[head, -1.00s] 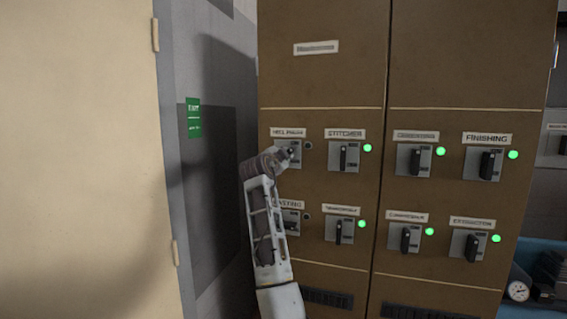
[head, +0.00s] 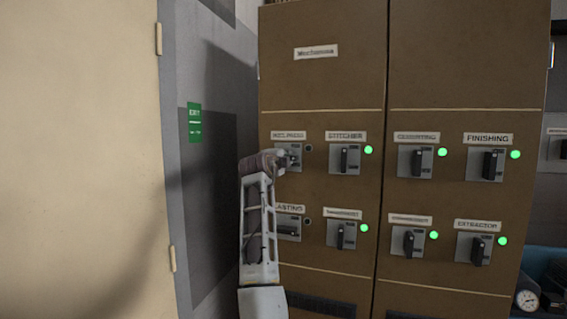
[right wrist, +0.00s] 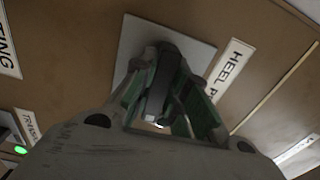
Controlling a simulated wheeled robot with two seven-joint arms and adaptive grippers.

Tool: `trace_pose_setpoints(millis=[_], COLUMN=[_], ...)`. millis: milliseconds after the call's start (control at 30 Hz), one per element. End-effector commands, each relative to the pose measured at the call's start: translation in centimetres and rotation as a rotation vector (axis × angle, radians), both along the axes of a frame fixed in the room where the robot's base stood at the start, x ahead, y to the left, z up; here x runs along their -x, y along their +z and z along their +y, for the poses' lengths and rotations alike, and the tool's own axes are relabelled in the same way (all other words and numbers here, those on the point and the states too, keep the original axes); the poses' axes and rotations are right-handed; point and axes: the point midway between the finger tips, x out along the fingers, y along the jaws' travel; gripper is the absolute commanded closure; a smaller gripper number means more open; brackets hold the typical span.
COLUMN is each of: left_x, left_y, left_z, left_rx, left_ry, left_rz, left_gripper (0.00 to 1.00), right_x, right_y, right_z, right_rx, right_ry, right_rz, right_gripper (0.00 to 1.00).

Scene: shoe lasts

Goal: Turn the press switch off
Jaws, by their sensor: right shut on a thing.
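The heel press switch (head: 297,160) is the upper left one on the brown cabinet, under a label reading HEEL PRESS in the right wrist view. Its indicator lamp (head: 309,148) is dark. My right gripper (head: 282,156) is at this switch and covers much of it. In the right wrist view my right gripper (right wrist: 165,92) has its green-sided fingers closed around the dark switch handle (right wrist: 157,97), in front of the light grey backplate (right wrist: 133,42). The exact angle of the handle is hard to tell. My left gripper is not in view.
Other switches sit close by: the stitcher switch (head: 344,159) to the right with a green lamp, and the lasting switch (head: 288,228) below with its handle level and lamp dark. Several more switches with green lamps fill the cabinet (head: 325,85). A grey wall stands left.

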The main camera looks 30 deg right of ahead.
Motion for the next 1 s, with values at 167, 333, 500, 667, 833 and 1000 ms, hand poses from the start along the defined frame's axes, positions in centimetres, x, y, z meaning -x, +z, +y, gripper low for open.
trace_pose_setpoints(millis=[167, 333, 500, 667, 833, 1000], left_x=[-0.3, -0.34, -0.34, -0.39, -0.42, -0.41], left_y=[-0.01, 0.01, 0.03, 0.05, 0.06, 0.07], left_z=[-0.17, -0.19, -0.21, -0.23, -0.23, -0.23], left_rx=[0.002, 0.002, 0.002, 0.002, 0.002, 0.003], left_ry=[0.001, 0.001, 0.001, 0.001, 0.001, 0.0], left_rz=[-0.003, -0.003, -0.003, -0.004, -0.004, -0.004], left_gripper=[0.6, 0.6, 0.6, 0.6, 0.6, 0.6], right_x=[-0.05, -0.05, -0.05, -0.05, -0.03, -0.02], right_y=[-0.25, -0.25, -0.26, -0.26, -0.16, -0.09], right_z=[0.0, -0.01, -0.03, -0.03, -0.01, -0.01], right_rx=[-0.032, -0.041, -0.041, -0.041, -0.039, -0.038], right_ry=[0.0, -0.001, -0.001, 0.0, 0.0, 0.0], right_rz=[-0.029, -0.039, -0.039, -0.039, -0.039, -0.04], right_gripper=[1.0, 1.0, 1.0, 0.78, 0.62, 0.62])
